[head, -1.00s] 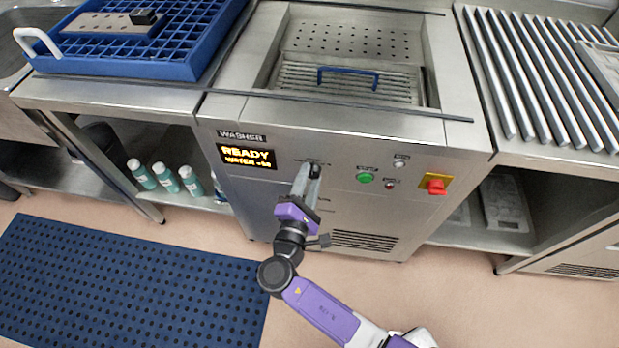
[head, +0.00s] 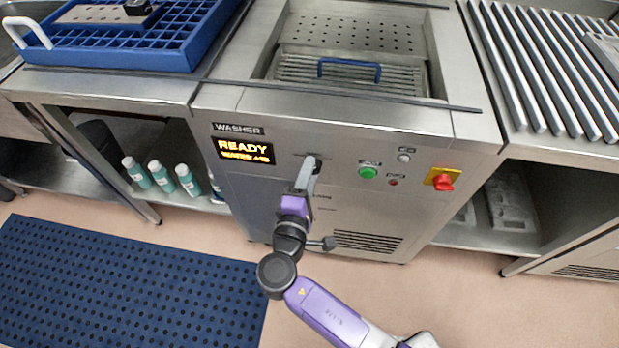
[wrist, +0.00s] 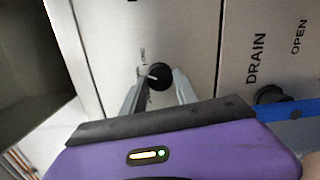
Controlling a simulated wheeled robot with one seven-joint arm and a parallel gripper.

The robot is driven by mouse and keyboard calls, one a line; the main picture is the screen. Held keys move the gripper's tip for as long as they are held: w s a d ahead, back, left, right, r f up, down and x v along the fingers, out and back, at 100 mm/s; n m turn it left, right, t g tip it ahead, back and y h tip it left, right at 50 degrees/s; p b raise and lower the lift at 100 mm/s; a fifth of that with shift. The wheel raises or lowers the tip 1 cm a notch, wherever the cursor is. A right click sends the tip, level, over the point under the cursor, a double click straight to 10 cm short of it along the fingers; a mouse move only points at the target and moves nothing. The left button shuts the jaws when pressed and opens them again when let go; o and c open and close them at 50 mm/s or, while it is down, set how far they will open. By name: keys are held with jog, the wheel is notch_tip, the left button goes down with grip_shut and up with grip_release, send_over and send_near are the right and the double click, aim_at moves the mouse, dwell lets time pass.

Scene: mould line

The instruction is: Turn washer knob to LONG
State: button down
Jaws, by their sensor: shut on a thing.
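The washer knob (wrist: 159,75) is a small round black knob with a white pointer line, on the steel front of the washer (head: 345,205). In the wrist view the pointer runs from the knob towards the left side, near small rotated lettering that seems to read LONG. My gripper (wrist: 158,88) has one finger on each side of the knob and is shut on it. In the head view my gripper (head: 311,168) reaches the panel just right of the lit READY display (head: 245,151) and hides most of the knob.
A green button (head: 368,172) and a red switch on a yellow plate (head: 442,181) are right of my gripper. A dark DRAIN knob (wrist: 270,95) is beside the fingers in the wrist view. Bottles (head: 162,176) stand on the left shelf; a blue mat (head: 120,285) lies on the floor.

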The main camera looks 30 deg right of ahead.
jog(key=m+b, duration=0.3)
jog(key=m, duration=0.1)
jog(key=shift+y+b, duration=0.35)
jog(key=shift+y, duration=0.05)
jog(key=shift+m, duration=0.3)
jog(key=c, duration=0.9)
grip_release()
jog(key=shift+c, duration=0.2)
jog(key=v, duration=0.7)
jog(key=shift+s+a, duration=0.25)
jog(key=shift+s, duration=0.1)
jog(key=shift+a, duration=0.1)
